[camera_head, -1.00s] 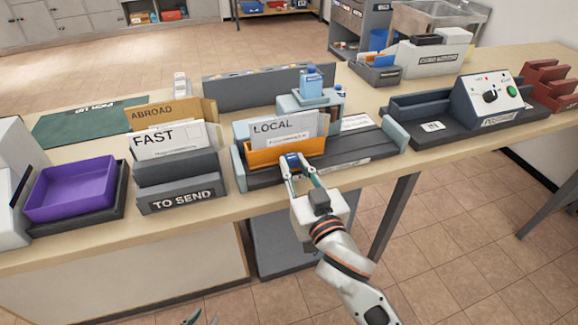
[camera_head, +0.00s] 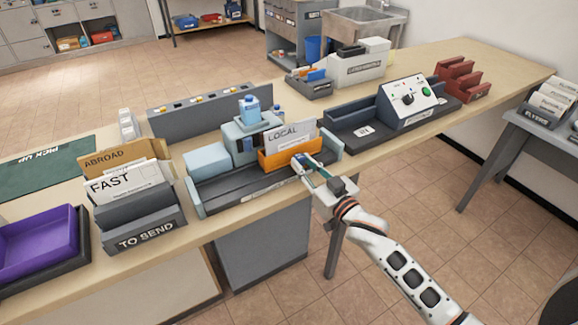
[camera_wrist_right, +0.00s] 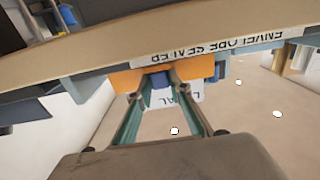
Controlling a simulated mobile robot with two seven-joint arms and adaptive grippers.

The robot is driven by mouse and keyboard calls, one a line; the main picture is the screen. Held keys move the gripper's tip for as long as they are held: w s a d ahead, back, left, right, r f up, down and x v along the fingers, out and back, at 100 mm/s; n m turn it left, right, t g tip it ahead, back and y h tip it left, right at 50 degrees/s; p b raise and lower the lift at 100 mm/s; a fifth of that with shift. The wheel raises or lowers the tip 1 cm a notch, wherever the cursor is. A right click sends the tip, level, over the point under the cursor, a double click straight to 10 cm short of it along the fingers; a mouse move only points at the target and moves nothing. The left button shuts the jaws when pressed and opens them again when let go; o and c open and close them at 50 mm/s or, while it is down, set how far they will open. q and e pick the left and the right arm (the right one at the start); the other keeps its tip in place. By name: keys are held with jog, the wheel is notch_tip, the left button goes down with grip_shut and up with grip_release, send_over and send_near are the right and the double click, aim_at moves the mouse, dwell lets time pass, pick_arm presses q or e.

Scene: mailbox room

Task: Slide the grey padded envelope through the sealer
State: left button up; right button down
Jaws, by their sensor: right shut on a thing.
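The envelope sealer (camera_head: 240,187) is a long dark track with light blue end pieces on the bench. Its light blue housing with a blue bottle (camera_head: 249,110) stands behind the track. An orange carriage (camera_head: 273,159) sits at the track's right end, close to the right end piece. A pale grey-white envelope marked LOCAL (camera_head: 290,137) stands upright in it; I cannot tell if it is padded. My right gripper (camera_head: 303,166) is shut on the carriage's blue knob, which shows between the fingers in the right wrist view (camera_wrist_right: 162,80). My left gripper is not in view.
Left of the sealer stand the TO SEND rack (camera_head: 140,222), with FAST and ABROAD envelopes, and a purple tray (camera_head: 38,243). To the right are a dark machine with a control box (camera_head: 408,100) and a red rack (camera_head: 462,78). The left part of the track is clear.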

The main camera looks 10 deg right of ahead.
jog(key=shift+w+d+p, duration=0.2)
jog(key=shift+w+d, duration=0.1)
jog(key=shift+d, duration=0.45)
jog(key=shift+w+d+p, duration=0.2)
jog(key=shift+w+d, duration=0.05)
jog(key=shift+d, duration=0.6)
jog(key=c, duration=1.8)
grip_release()
jog(key=shift+d, duration=0.1)
jog(key=shift+c, duration=0.2)
jog(key=shift+s, duration=0.1)
jog(key=shift+s, duration=0.25)
jog(key=v, duration=1.1)
jog(key=shift+s, duration=0.15)
